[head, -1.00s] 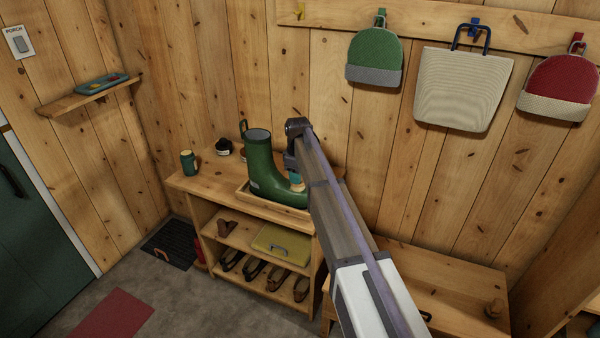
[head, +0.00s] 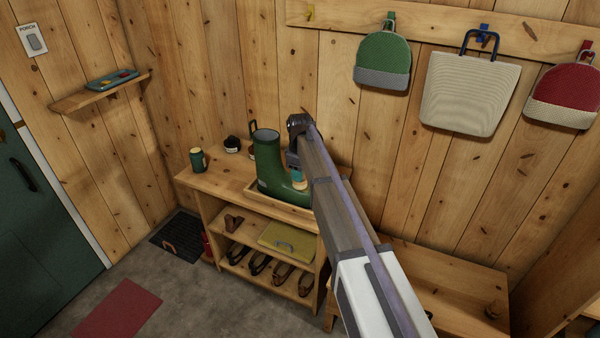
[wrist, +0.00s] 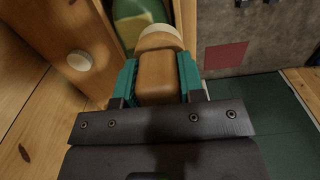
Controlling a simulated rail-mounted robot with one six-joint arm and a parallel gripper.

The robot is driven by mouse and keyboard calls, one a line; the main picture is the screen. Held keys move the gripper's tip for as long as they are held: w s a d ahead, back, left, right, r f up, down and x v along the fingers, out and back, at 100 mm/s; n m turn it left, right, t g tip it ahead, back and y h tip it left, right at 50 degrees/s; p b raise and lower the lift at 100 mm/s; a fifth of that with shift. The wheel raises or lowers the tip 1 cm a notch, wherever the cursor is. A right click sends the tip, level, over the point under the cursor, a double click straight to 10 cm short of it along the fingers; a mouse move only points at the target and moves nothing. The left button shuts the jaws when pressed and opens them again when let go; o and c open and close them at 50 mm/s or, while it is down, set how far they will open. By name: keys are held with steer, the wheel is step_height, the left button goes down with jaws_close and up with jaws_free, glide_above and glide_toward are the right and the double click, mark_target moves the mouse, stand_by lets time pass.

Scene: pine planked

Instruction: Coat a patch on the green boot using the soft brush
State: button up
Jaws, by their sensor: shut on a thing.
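The green boot (head: 265,165) stands upright in a shallow wooden tray (head: 256,196) on top of the shelf unit, its toe to the right. My gripper (head: 297,174) is over the boot's foot, just right of the shaft. In the wrist view my gripper's teal fingers (wrist: 159,62) are shut on the brown wooden handle of the soft brush (wrist: 155,78). The brush's pale head (wrist: 158,38) points at the green boot (wrist: 128,24), close to it or touching; I cannot tell which. My arm hides part of the toe.
A green jar (head: 197,160) and dark-lidded pots (head: 232,145) stand left of and behind the boot. Lower shelves hold shoes and a yellow-green case (head: 287,240). A bench (head: 455,285) stands at right. Hats and a bag (head: 468,92) hang above.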

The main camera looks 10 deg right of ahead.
steer(key=shift+r+p, duration=0.7)
steer(key=shift+r, duration=0.55)
step_height(320, 180, up, 3)
steer(key=p, duration=0.3)
steer(key=shift+r, duration=0.15)
